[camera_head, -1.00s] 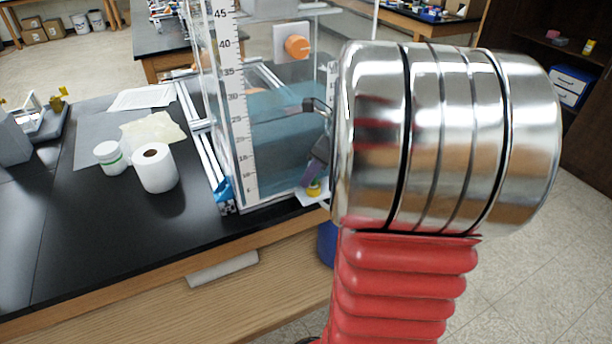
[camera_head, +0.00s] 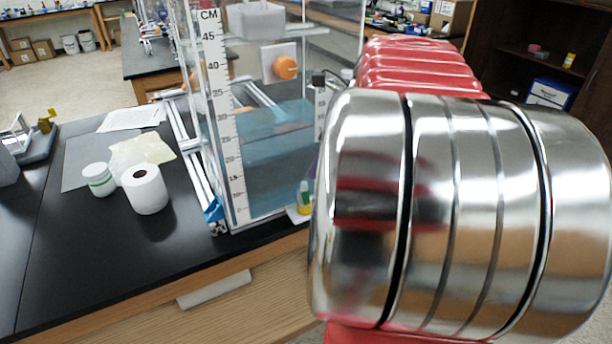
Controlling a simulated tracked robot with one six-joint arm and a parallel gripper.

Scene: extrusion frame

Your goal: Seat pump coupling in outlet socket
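A clear tank (camera_head: 262,150) with blue-tinted water and a CM scale stands at the black bench's right edge. An orange round fitting (camera_head: 286,67) on a white plate shows at its upper part. I cannot tell whether this is the outlet socket. A small yellow-green item (camera_head: 304,198) stands on a white piece at the tank's lower right corner. I cannot make out the pump coupling with certainty. My gripper is not in view; my large metal-and-red arm joint covers the right of the picture and hides what lies behind it.
A white paper roll (camera_head: 145,190) and a white jar (camera_head: 98,179) stand left of the tank, near crumpled yellowish paper (camera_head: 141,151). The bench front left (camera_head: 110,260) is clear. A dark shelf cabinet (camera_head: 515,75) stands at the back right.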

